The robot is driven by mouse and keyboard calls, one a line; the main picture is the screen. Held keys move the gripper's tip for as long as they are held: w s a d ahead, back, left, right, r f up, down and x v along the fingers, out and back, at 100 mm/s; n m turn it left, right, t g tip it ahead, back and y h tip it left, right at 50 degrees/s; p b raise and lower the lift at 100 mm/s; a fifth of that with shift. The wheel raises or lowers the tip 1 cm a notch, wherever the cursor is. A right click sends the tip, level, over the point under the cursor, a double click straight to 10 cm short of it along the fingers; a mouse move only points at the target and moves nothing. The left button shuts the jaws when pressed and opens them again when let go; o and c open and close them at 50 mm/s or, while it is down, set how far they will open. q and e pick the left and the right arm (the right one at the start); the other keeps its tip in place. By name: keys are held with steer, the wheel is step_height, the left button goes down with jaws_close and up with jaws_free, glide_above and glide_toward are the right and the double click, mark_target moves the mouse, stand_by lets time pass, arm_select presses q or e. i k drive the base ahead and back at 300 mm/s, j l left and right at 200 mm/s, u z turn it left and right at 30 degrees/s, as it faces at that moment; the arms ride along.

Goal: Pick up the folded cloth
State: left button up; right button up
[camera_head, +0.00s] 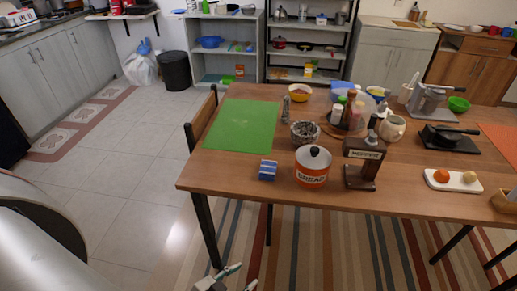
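The folded cloth (268,170) is a small blue block with pale stripes. It lies on the wooden table (225,172) near the front left edge, just left of an orange pot. My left gripper (243,276) shows at the bottom of the head view, low in front of the table and well apart from the cloth. Its two pale fingertips are spread, with nothing between them. My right gripper is not in view.
The orange lidded pot (312,174) stands close to the cloth's right, with a dark wooden dispenser (362,170) beyond it. A green mat (243,124) lies behind the cloth. A chair (203,118) stands at the table's left end. The tabletop left of the cloth is clear.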

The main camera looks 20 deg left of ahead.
mark_target(267, 169)
steer(key=u, duration=0.9)
